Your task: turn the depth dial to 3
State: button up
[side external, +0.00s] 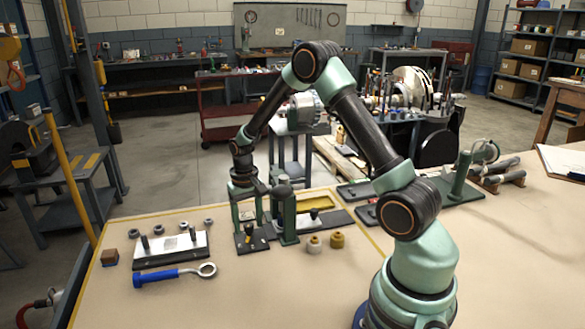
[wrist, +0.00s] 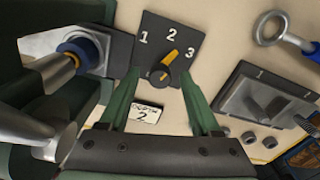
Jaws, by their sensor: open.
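The depth dial (wrist: 161,76) is a dark round knob with an orange pointer on a black square plate (wrist: 190,32) marked 1, 2 and 3. The pointer is aimed up and right, between 2 and 3. A small white card (wrist: 146,112) below it reads "DEPTH 2". My gripper (wrist: 162,82) is open, its green fingers to the left and right of the dial in the wrist view; I cannot tell whether they touch it. In the side view my gripper (side external: 251,215) points down over the dial's plate (side external: 251,244), partly hiding the knob.
A green post (side external: 288,215) stands close right of my gripper. A metal-topped block (side external: 172,249) and a blue-handled ring tool (side external: 175,273) lie to the left. Two small knobbed pieces (side external: 337,240) sit to the right. The front of the table is clear.

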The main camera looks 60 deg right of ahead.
aim_at(248, 224)
grip_shut()
jog(key=shift+m, duration=0.7)
grip_release()
notch_tip(248, 224, up, 12)
dwell(0.3)
